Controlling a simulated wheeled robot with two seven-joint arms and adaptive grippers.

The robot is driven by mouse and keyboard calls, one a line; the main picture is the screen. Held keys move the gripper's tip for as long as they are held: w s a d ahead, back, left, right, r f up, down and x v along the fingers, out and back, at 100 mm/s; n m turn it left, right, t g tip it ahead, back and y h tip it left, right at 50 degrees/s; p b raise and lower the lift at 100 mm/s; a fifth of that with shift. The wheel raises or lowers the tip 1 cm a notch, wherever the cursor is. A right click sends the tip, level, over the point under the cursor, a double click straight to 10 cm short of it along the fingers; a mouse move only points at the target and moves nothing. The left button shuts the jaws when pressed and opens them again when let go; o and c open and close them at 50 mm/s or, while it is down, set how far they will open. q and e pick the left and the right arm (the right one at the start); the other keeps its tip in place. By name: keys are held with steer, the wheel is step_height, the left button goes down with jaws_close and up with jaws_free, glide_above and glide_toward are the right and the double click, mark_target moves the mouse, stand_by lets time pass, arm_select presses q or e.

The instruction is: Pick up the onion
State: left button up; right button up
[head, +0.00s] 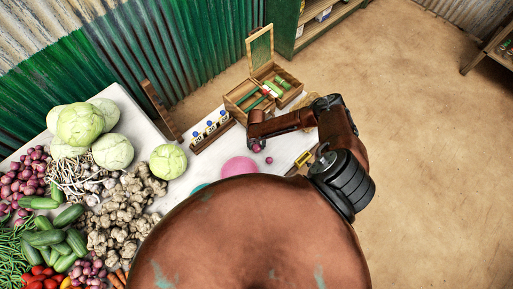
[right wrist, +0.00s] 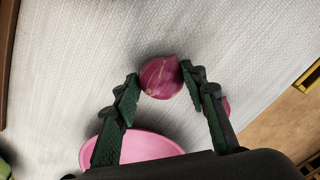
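A purple-red onion (right wrist: 161,78) lies on the pale cloth between the two fingertips of my right gripper (right wrist: 160,74) in the right wrist view. The fingers stand apart on either side of it, the right tip very close to its edge. It shows small in the head view (head: 256,148), just below the end of my right arm. There the right gripper (head: 255,140) is mostly hidden by its own arm. A second onion (head: 269,160) lies nearby; it is partly behind the right finger in the right wrist view (right wrist: 226,105). My left gripper is out of view.
A pink round dish (head: 238,165) sits close to the onions. An open wooden box (head: 240,97) stands behind, and a yellow-edged object (head: 303,158) is to the right. Cabbages (head: 168,161) and heaped vegetables fill the table's left side.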

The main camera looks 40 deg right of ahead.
steer(key=shift+c, duration=0.7)
steer(key=c, duration=0.3)
steer(key=shift+c, duration=0.9)
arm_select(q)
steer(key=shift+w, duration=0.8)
arm_select(e)
steer(key=shift+r, duration=0.1)
